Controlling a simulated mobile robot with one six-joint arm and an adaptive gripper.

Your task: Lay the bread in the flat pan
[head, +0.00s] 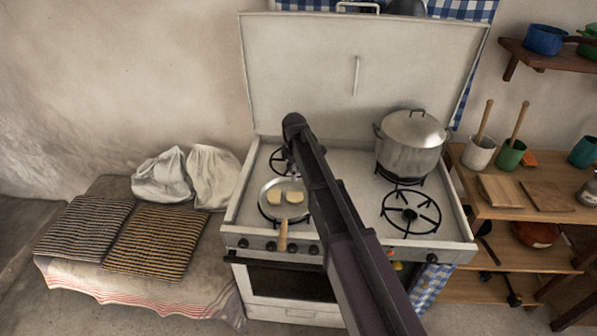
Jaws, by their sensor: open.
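The flat pan (284,212) sits on the front left burner of the stove, its wooden handle pointing toward the front edge. Two small pale yellow pieces that look like bread lie inside it: one piece (274,198) on the left and one piece (295,197) on the right. They are side by side and appear to lie flat. My dark arm crosses the view just right of the pan and covers part of that side. Its far end shows a rounded joint above the back left burner; no gripper fingers can be made out.
A large lidded pot (409,150) stands on the back right burner. The front right burner (411,212) is empty. The raised stove lid (330,70) closes off the back. Right, a wooden shelf table (500,208) holds cups and boards. Left, a bench (100,283) holds striped cushions and white bags.

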